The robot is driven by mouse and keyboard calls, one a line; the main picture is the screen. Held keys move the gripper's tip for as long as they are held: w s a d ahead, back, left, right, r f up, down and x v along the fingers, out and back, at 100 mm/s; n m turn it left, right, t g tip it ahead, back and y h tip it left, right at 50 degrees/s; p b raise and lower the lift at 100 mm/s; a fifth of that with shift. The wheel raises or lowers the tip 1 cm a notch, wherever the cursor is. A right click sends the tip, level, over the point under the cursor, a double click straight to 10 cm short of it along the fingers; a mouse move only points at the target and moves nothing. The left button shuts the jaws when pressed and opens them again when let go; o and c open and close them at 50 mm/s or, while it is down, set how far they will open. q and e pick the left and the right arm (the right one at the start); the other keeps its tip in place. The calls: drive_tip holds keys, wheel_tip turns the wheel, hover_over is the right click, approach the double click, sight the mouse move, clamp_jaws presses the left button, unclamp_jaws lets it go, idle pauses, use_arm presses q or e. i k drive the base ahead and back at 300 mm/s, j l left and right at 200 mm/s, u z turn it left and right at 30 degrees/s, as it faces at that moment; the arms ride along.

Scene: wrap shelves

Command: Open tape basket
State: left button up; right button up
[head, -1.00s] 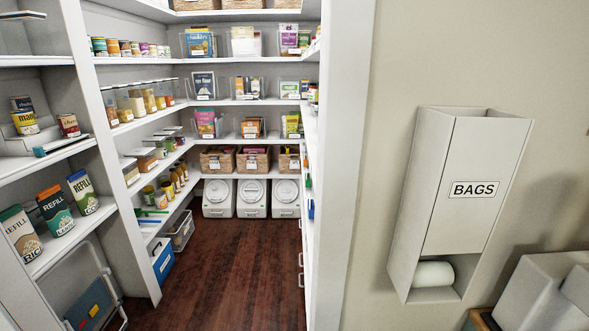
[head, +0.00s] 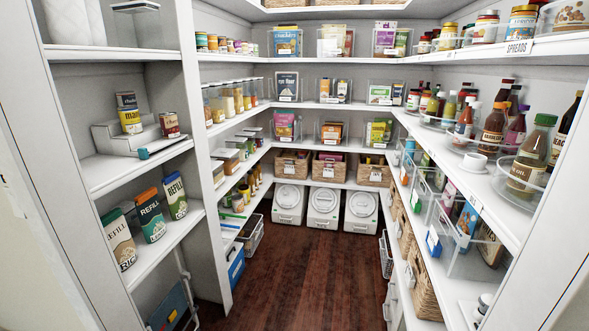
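No basket that I can identify as the tape basket shows in the head view. Woven baskets with small labels stand on the back shelf, such as the middle basket (head: 327,167), and more woven baskets stand on the lower right shelves, such as the large one (head: 425,285). A wire basket (head: 251,236) sits low on the left and another dark wire basket (head: 386,256) sits low on the right. The labels are too small to read. Neither of my grippers is in view.
The dark wood floor (head: 300,270) is clear between the shelves. White left shelves (head: 120,170) hold cans and refill cartons. The right shelf (head: 490,190) holds bottles on turntables. White lidded bins (head: 323,206) stand on the floor at the back. White door-side frames flank the view.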

sight(366, 175)
drive_tip(key=i+z, duration=0.1)
drive_tip(key=i, duration=0.4)
drive_tip(key=i+z, duration=0.1)
drive_tip(key=i, duration=0.45)
drive_tip(key=i+j+z, duration=0.15)
drive_tip(key=i, duration=0.35)
drive_tip(key=i+j+z, duration=0.1)
drive_tip(key=i, duration=0.4)
drive_tip(key=i+j+z, duration=0.1)
drive_tip(key=i, duration=0.4)
drive_tip(key=i+z, duration=0.1)
drive_tip(key=i, duration=0.4)
drive_tip(key=i+z, duration=0.15)
drive_tip(key=i, duration=0.4)
drive_tip(key=i+z, duration=0.1)
drive_tip(key=i, duration=0.4)
drive_tip(key=i+j+z, duration=0.1)
drive_tip(key=i, duration=0.45)
drive_tip(key=i+j+z, duration=0.1)
drive_tip(key=i+j, duration=0.15)
drive_tip(key=i, duration=0.25)
drive_tip(key=i+j+z, duration=0.15)
drive_tip(key=i, duration=0.35)
